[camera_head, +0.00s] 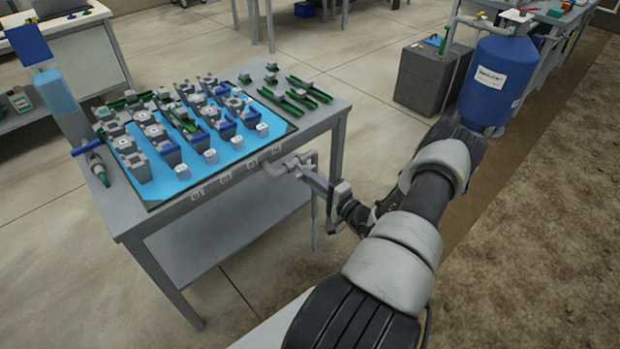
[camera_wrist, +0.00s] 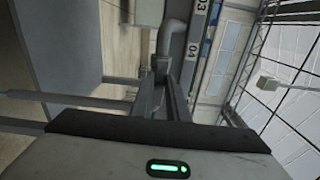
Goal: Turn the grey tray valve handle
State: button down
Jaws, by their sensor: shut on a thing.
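The grey valve pipe (camera_head: 276,168) sticks out from the front edge of the tray table, near its right corner. My gripper (camera_head: 301,171) reaches it from the right and is shut on the grey handle, which is mostly hidden between the fingers. In the wrist view the two fingers of my gripper (camera_wrist: 161,78) close around the small handle part (camera_wrist: 160,64). The curved grey pipe (camera_wrist: 171,38) is just beyond the fingertips. The handle's exact angle is hard to tell.
The metal table (camera_head: 170,235) carries a blue tray (camera_head: 158,190) of grey, blue and green parts. Numbered labels (camera_wrist: 202,10) line its edge. A thin pipe (camera_head: 314,222) hangs below the valve. A blue tank (camera_head: 495,80) and grey box (camera_head: 428,80) stand behind. Open floor lies around.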

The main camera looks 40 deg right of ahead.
dwell(0.3)
jog(key=c, duration=1.7)
grip_release()
jog(key=s, duration=0.5)
jog(key=s+d+p, duration=0.1)
jog(key=s, duration=0.5)
jog(key=s+p, duration=0.1)
jog(key=s, duration=0.5)
jog(key=shift+s+d, duration=0.15)
jog(key=shift+s, duration=0.1)
